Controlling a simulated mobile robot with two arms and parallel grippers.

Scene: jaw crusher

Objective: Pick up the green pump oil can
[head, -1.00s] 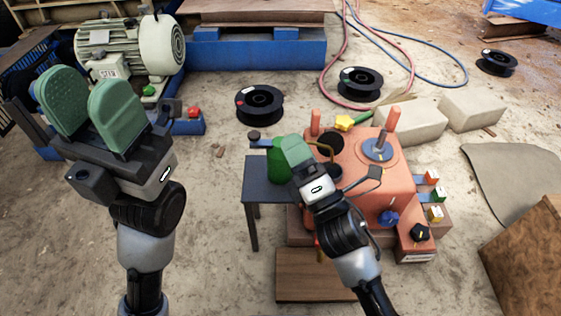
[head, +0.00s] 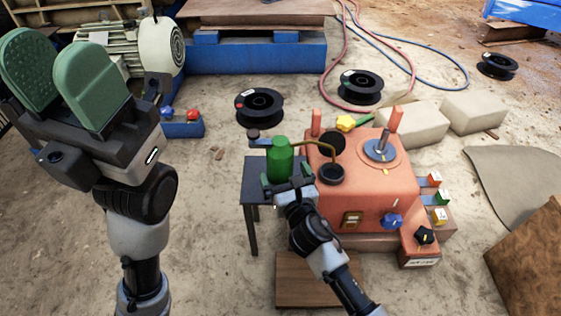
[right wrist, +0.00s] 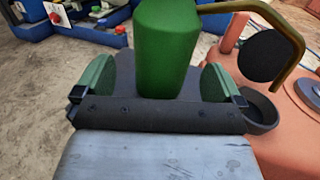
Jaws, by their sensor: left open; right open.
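The green pump oil can (head: 280,158) stands upright on a small dark side table (head: 257,185), with its thin brass spout reaching right over the orange machine. My right gripper (head: 287,187) is open at the near side of the can. In the right wrist view the can (right wrist: 166,45) stands between the two green finger pads of my right gripper (right wrist: 160,82), with a gap on each side; its lower end is hidden behind the gripper body. My left gripper (head: 62,75) is open and empty, raised at the left, well away from the can.
The orange machine (head: 370,195) with knobs and posts stands right of the can, close to my right gripper. A dark cup (head: 332,174) sits on it below the spout. A wooden board (head: 300,282) lies in front. Black spools (head: 259,104) lie behind on open ground.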

